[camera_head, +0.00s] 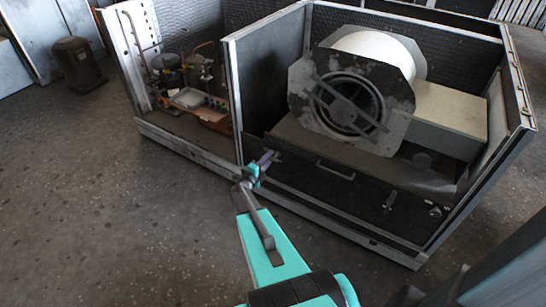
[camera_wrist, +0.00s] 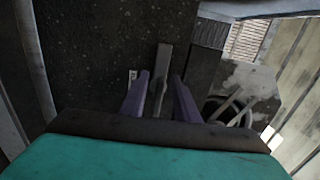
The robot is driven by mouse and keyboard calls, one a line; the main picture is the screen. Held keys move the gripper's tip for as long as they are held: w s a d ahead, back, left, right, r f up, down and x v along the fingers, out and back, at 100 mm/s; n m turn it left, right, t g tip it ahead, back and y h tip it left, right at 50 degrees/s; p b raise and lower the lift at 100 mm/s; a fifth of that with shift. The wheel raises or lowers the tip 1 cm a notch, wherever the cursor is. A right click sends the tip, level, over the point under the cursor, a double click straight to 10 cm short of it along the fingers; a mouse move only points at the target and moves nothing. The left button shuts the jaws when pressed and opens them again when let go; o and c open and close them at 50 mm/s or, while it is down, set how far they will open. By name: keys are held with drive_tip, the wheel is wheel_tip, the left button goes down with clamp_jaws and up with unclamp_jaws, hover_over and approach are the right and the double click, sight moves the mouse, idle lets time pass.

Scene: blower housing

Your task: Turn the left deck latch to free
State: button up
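My gripper (camera_head: 267,158) reaches to the left end of the dark front panel below the blower. In the wrist view its two purple fingers (camera_wrist: 160,98) stand apart. A grey metal lever, apparently the left deck latch (camera_wrist: 163,70), lies between them, lengthwise along the fingers. I see a gap on each side; contact cannot be told. The latch's lower part is partly hidden by my gripper, and in the head view I cannot make the latch out behind the fingers. A similar small metal latch (camera_head: 390,201) sits on the right part of the front panel.
A bar handle (camera_head: 335,171) is mid-panel. The housing's metal frame post (camera_head: 234,95) stands just left of my gripper. The floor (camera_head: 100,210) in front is clear.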

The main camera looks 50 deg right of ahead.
drive_tip(key=shift+d, duration=0.1)
drive_tip(key=shift+s, duration=0.15)
drive_tip(key=shift+a, duration=0.3)
drive_tip(key=s+a, duration=0.2)
drive_tip(key=a, duration=1.1)
